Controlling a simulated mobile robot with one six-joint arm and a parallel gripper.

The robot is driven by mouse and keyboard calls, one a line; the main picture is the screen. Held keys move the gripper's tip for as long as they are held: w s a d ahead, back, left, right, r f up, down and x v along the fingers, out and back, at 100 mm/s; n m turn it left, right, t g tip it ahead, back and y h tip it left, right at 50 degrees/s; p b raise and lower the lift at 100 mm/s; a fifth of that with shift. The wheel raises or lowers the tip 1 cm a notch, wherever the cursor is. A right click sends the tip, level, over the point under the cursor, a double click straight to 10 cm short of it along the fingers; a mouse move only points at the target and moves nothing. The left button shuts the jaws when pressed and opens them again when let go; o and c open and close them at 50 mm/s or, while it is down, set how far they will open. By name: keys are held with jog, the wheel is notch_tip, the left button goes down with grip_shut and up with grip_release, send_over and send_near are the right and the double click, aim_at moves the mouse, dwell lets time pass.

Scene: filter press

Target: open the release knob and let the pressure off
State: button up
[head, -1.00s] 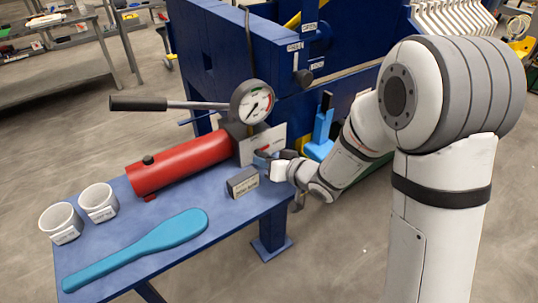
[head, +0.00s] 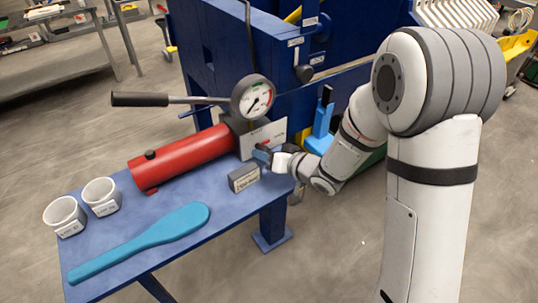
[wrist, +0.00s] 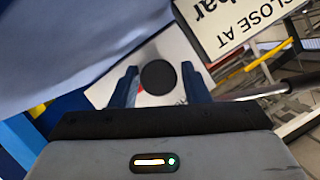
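The red pump cylinder (head: 180,160) lies on the blue bench, with a black-handled lever (head: 140,99) and a round gauge (head: 253,97) above its right end. The gauge reading is too small to be sure of. A round black knob (wrist: 158,77) shows in the wrist view in front of a white plate. My gripper (wrist: 159,88) is open, with one blue finger on each side of the knob and seemingly a narrow gap on the right. In the head view my gripper (head: 262,154) is beside the pump's right end, below the white plate (head: 263,138); it hides the knob there.
A small grey labelled block (head: 244,178) stands on the bench close to my gripper. Two white cups (head: 66,216) and a blue paddle (head: 140,240) lie further left. A "CLOSE AT ... bar" sign (wrist: 235,20) is near in the wrist view. The blue press frame (head: 220,45) stands behind.

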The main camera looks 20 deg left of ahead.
jog(key=shift+d, duration=0.1)
jog(key=v, duration=0.7)
jog(key=shift+s+d+r, duration=0.15)
jog(key=shift+s+d, duration=0.05)
jog(key=shift+d, duration=0.05)
